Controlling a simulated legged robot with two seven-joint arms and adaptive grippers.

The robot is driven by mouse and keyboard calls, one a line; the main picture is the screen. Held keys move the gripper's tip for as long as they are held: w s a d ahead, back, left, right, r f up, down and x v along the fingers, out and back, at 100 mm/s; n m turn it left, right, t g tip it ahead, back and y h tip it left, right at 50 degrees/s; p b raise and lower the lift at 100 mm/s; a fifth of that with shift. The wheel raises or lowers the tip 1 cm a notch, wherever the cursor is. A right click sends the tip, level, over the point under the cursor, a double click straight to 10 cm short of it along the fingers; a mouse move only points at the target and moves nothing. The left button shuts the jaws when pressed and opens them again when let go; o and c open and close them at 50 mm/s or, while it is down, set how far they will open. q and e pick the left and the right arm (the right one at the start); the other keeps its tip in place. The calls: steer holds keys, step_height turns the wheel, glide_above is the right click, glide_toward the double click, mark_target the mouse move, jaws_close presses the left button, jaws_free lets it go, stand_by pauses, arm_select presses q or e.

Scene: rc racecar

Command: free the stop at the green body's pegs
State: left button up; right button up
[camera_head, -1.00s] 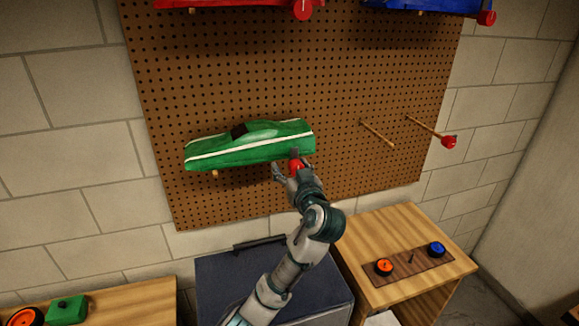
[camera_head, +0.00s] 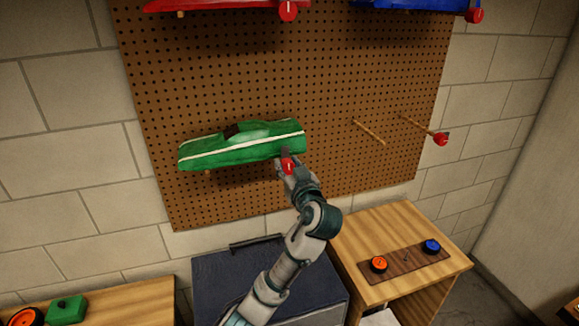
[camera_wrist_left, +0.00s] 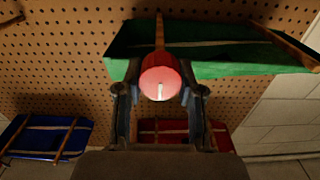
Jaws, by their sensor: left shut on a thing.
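The green body (camera_head: 240,150) with a white stripe hangs on the pegboard at mid-height. My left gripper (camera_head: 286,168) is below its right end, shut on the red stop (camera_head: 288,165). In the left wrist view the red stop (camera_wrist_left: 161,78) sits between the two fingers, a white mark on its end facing me. A wooden peg (camera_wrist_left: 159,30) lies in line behind it under the green body (camera_wrist_left: 225,66); whether the stop still touches the peg is hidden. Another peg (camera_wrist_left: 285,45) passes under the body's other end. My right gripper is out of view.
Two bare pegs (camera_head: 369,131) stick out to the right, one ending in a red stop (camera_head: 440,139). Red (camera_head: 215,5) and blue (camera_head: 415,6) bodies hang above.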

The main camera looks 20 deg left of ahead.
arm_select(q)
steer(key=shift+f, duration=0.15)
steer(key=m+p, duration=0.2)
steer(key=shift+w+p, duration=0.1)
steer(key=shift+p, duration=0.25)
steer(key=m+p, duration=0.2)
steer(key=m, duration=0.1)
steer(key=shift+p, duration=0.35)
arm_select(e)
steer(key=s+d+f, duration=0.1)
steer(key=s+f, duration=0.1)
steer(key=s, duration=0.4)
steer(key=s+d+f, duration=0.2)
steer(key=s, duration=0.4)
arm_select(q)
steer(key=m+p, duration=0.5)
steer(key=p, duration=0.1)
steer(key=m+p, duration=0.6)
steer(key=shift+d+f+p, duration=0.15)
steer(key=shift+f+p, duration=0.05)
steer(key=shift+p, duration=0.1)
steer(key=shift+f+m+p, duration=0.15)
steer(key=shift+m+p, duration=0.8)
steer(key=shift+m, duration=0.05)
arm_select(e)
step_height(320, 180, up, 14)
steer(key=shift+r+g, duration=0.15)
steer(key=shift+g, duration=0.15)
